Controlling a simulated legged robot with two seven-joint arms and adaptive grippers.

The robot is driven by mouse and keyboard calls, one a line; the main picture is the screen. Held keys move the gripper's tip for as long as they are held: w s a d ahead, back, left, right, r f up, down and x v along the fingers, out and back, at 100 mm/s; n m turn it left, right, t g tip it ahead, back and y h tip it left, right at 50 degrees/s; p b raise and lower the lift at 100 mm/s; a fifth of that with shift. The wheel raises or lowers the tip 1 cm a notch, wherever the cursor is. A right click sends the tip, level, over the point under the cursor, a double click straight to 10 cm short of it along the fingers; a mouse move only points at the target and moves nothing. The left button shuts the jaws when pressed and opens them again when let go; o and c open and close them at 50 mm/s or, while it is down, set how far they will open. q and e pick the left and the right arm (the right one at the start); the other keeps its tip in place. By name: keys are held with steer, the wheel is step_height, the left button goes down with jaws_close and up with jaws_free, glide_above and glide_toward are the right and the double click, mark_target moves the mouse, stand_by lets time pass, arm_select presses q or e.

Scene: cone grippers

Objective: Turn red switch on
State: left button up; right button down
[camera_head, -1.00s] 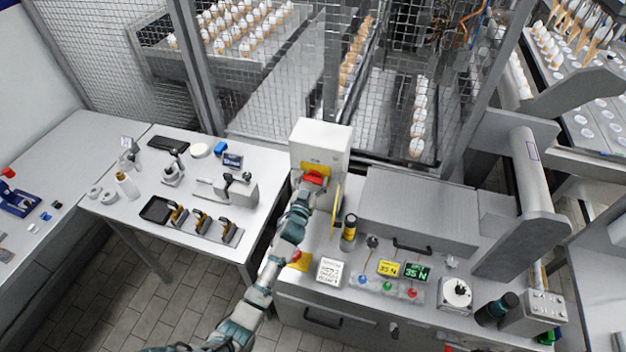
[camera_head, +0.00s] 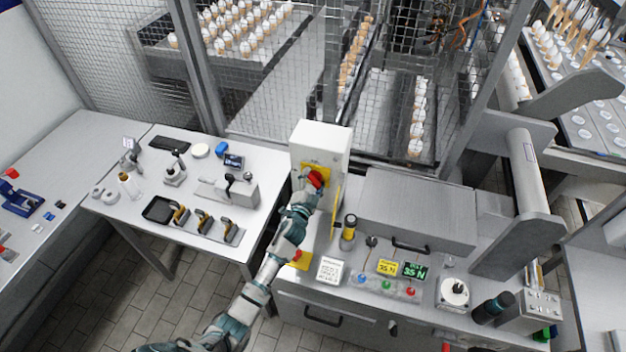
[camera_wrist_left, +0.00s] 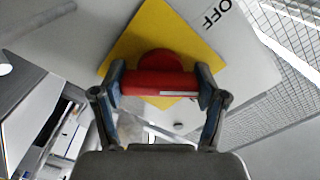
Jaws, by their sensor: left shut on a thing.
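The red switch (camera_head: 316,179) sits on a yellow plate (camera_head: 325,170) on the front of a white box (camera_head: 321,141). In the left wrist view the red switch handle (camera_wrist_left: 158,84) lies between the two fingers of my left gripper (camera_wrist_left: 160,88), which is shut on it. The yellow plate (camera_wrist_left: 150,40) is behind it, and a white label reading "OFF" (camera_wrist_left: 217,14) is beside the plate. In the head view my left gripper (camera_head: 308,182) reaches the switch from below, and the handle looks tilted. My right gripper is not in view.
A bench holds coloured buttons (camera_head: 386,285), small displays (camera_head: 414,271) and a yellow-black cylinder (camera_head: 348,232) near my arm. A metal mesh fence (camera_head: 280,90) stands behind the box. A side table with small tools (camera_head: 200,215) is on the left.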

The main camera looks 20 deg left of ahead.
arm_select(q)
steer(key=m, duration=0.5)
steer(key=shift+d+f+m+p, duration=0.1)
steer(key=shift+f+m+p, duration=0.05)
steer(key=shift+m+p, duration=0.25)
steer(key=shift+s+f+m, duration=0.1)
steer(key=shift+m, duration=0.7)
steer(key=shift+f, duration=0.15)
steer(key=o, duration=1)
steer(key=shift+o, duration=0.8)
steer(key=shift+r, duration=0.25)
